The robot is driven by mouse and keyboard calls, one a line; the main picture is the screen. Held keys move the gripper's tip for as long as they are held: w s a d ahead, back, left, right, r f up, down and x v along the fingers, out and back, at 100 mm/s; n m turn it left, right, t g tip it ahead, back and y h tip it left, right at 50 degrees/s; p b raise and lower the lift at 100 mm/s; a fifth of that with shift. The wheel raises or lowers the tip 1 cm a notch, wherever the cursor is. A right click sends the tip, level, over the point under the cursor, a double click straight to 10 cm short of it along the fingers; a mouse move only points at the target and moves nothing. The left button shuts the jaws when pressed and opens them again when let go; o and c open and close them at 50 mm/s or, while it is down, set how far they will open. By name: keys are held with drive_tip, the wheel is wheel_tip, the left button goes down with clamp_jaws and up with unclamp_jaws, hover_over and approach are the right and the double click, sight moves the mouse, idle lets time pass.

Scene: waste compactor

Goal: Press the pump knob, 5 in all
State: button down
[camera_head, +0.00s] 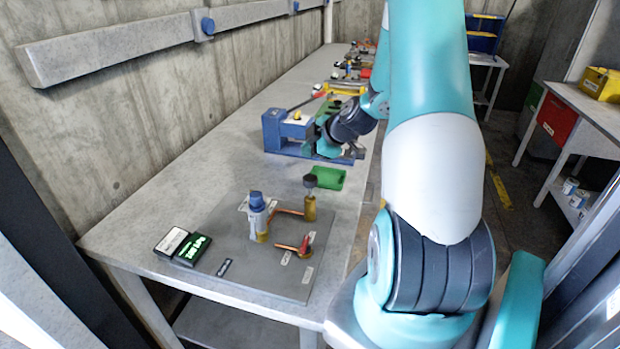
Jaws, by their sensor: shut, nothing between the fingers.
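A dark round knob (310,181) tops a brass post on the grey panel (240,270) on the near bench; it looks like the pump knob. A copper pipe joins this post to a white cylinder with a blue cap (257,201), to its left. My gripper (356,152) is farther back along the bench, at the right side of a blue machine (274,130), well apart from the dark knob. It is small and partly masked by my wrist, looks shut, and shows nothing held. Whether it touches the blue machine is unclear.
A green tray (328,178) lies between the panel and the blue machine. A concrete wall bounds the bench on the left.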

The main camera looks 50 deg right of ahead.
sight(312, 177)
idle(0.8)
drive_tip(key=r+m+p, duration=0.1)
drive_tip(key=m+p, duration=0.1)
drive_tip(key=m, duration=0.4)
drive_tip(key=r+m+p, duration=0.1)
drive_tip(key=m+p, duration=0.1)
drive_tip(key=m, duration=0.4)
drive_tip(key=d+r+m+h+p, duration=0.1)
drive_tip(key=m+p, duration=0.2)
drive_tip(key=m, duration=0.4)
drive_tip(key=shift+r, duration=0.4)
drive_tip(key=shift+f, duration=0.1)
wheel_tip(312, 177, down, 8)
drive_tip(key=b, duration=0.5)
drive_tip(key=shift+b, duration=0.4)
drive_tip(key=shift+f+b, duration=0.3)
drive_tip(key=shift+f, duration=0.15)
drive_tip(key=shift+f+b, duration=0.25)
drive_tip(key=shift+b, duration=0.25)
